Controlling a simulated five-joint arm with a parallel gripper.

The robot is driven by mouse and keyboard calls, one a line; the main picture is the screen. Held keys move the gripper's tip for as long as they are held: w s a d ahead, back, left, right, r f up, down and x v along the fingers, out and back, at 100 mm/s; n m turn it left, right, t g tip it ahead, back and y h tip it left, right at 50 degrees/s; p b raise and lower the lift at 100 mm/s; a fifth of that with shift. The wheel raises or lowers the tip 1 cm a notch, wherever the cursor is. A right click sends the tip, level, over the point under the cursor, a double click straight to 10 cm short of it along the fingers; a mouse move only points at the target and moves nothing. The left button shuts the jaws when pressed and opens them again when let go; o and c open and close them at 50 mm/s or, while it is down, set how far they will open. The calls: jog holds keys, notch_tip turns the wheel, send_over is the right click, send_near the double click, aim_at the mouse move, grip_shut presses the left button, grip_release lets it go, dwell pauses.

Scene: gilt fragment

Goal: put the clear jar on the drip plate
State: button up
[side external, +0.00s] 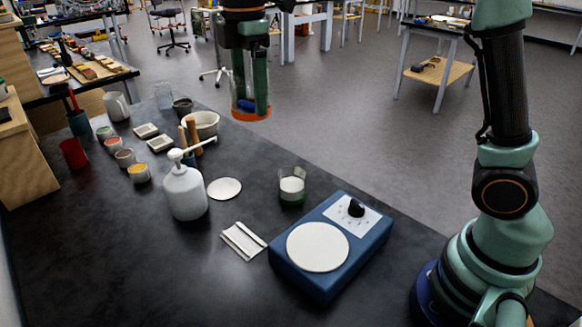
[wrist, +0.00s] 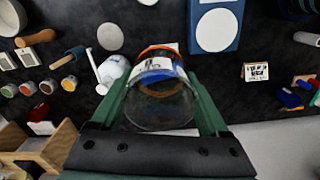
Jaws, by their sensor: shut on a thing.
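The clear jar (wrist: 160,108) is between my gripper's green fingers (wrist: 165,95), with a blue-and-white patch and an orange ring showing on it. In the side view my gripper (side external: 251,88) is shut on it, high above the table, with the jar's orange part (side external: 252,114) lowest. The drip plate seems to be the flat white disc (side external: 225,188) lying bare on the dark table beside the pump bottle; it also shows in the wrist view (wrist: 110,36). The jar is well apart from it.
A white pump bottle (side external: 185,190) stands close left of the disc. A glass beaker with white contents (side external: 291,188) and a blue device with a round white top (side external: 318,248) stand to its right. A white tray (side external: 243,240) lies in front. Small cups (side external: 138,172) crowd the left.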

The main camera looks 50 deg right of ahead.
jog(key=w+d+f+n, duration=0.1)
jog(key=w+d+f, duration=0.1)
jog(key=w+f, duration=0.35)
jog(key=w+d+f+n, duration=0.1)
jog(key=w+d+f, duration=0.15)
jog(key=w, duration=0.55)
notch_tip(320, 180, down, 20)
jog(key=shift+r, duration=0.15)
jog(key=o, duration=1.5)
jog(key=shift+f, duration=0.2)
jog(key=shift+r, duration=0.1)
